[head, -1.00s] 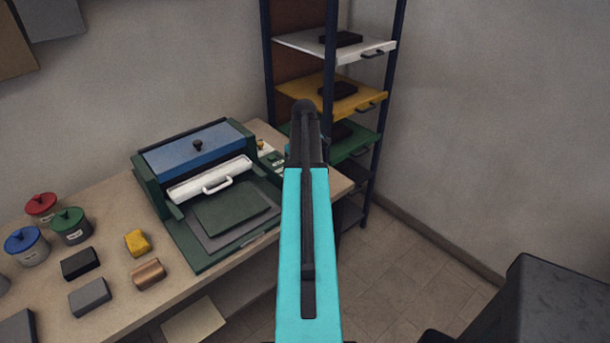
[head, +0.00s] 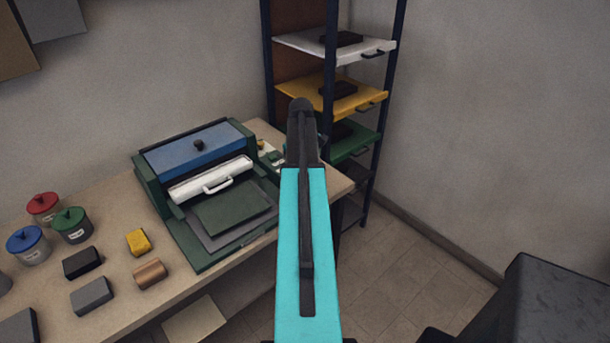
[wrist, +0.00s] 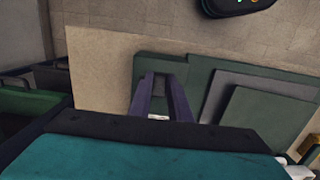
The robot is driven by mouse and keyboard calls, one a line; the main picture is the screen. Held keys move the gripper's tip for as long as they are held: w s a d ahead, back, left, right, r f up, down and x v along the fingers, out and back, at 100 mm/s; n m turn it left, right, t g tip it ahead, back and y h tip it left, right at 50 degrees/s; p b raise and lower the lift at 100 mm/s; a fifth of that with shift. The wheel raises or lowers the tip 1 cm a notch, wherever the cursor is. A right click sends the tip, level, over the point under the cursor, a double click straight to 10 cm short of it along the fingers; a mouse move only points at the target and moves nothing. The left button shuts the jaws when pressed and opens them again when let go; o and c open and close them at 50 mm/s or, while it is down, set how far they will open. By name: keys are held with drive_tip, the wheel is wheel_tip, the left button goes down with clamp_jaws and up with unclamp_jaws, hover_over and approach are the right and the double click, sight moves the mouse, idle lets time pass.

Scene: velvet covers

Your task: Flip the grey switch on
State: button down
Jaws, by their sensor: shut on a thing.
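The green control panel (head: 270,156) sits at the right end of the green press, partly behind my arm in the head view. It also shows in the wrist view (wrist: 158,66), under my fingers. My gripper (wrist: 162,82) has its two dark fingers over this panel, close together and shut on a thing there. That thing is hardly visible between the fingers; by its place on the panel it appears to be the grey switch. A small pale patch shows between the finger bases. The switch's position cannot be read. In the head view my arm hides the gripper.
The press (head: 197,150) has a blue top and a white handled bar (head: 211,180). Jars and small blocks stand on the bench (head: 115,245) at left. A shelf rack (head: 331,100) with coloured trays stands close behind my arm. A dark box (head: 565,300) is at lower right.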

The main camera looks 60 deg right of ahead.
drive_tip(key=shift+w+d+r+g+y+p, duration=0.1)
drive_tip(key=shift+w+g+y+p, duration=0.2)
drive_tip(key=shift+g+p, duration=0.35)
drive_tip(key=shift+w+d+g+y+p, duration=0.1)
drive_tip(key=shift+w+g+y+p, duration=0.2)
drive_tip(key=shift+g, duration=0.55)
drive_tip(key=c, duration=1.6)
unclamp_jaws()
drive_tip(key=shift+c, duration=0.2)
drive_tip(key=shift+r, duration=0.15)
drive_tip(key=p+v, duration=0.1)
drive_tip(key=v, duration=1.2)
drive_tip(key=shift+w+r, duration=0.2)
